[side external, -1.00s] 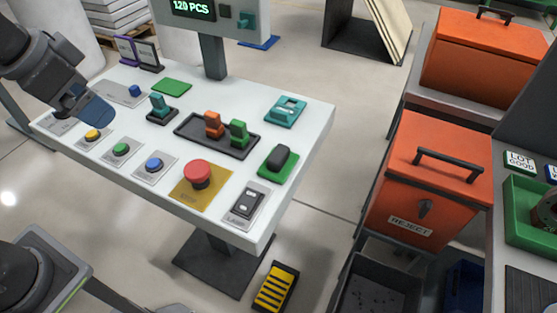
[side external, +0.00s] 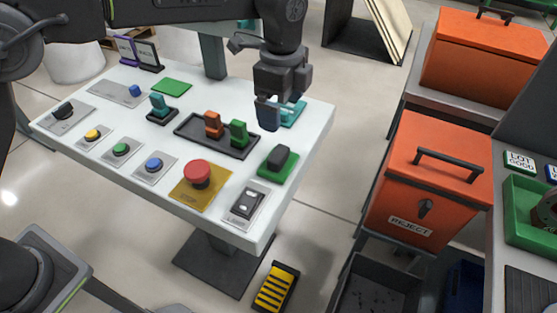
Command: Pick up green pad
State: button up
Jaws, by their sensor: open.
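A flat green pad (side external: 172,86) lies at the back left of the white table (side external: 215,110). Another green base (side external: 272,170) sits near the right edge, with a dark block (side external: 280,157) standing on it. My gripper (side external: 268,117) points down over the right part of the table. It is open and holds nothing that I can see. It is to the right of the flat green pad and just behind the green base in the picture. It partly hides a teal fixture (side external: 292,113).
A dark tray (side external: 192,128) holds an orange lever (side external: 213,124) and a green lever (side external: 239,133). A red button (side external: 197,172) and several smaller buttons line the front. A teal lever (side external: 158,104) stands near the flat pad. An orange reject bin (side external: 400,190) stands to the right of the table.

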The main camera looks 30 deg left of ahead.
aim_at(279, 153)
notch_tip(279, 153, down, 8)
jog(key=shift+f, duration=0.2)
jog(key=shift+s+a+f, duration=0.1)
jog(key=shift+a+f, duration=0.05)
jog(key=shift+f, duration=1.15)
jog(key=shift+a+f, duration=0.1)
jog(key=shift+f, duration=1.2)
jog(key=c, duration=1.1)
jog(key=shift+r, duration=0.1)
jog(key=shift+r, duration=0.4)
jog(key=r, duration=0.3)
jog(key=shift+a+r, duration=0.3)
jog(key=shift+r, duration=0.05)
jog(key=a+r, duration=0.2)
jog(key=a, duration=0.1)
jog(key=a+r, duration=0.2)
jog(key=a, duration=0.2)
jog(key=a+r, duration=0.2)
jog(key=a, duration=0.2)
jog(key=shift+r, duration=0.2)
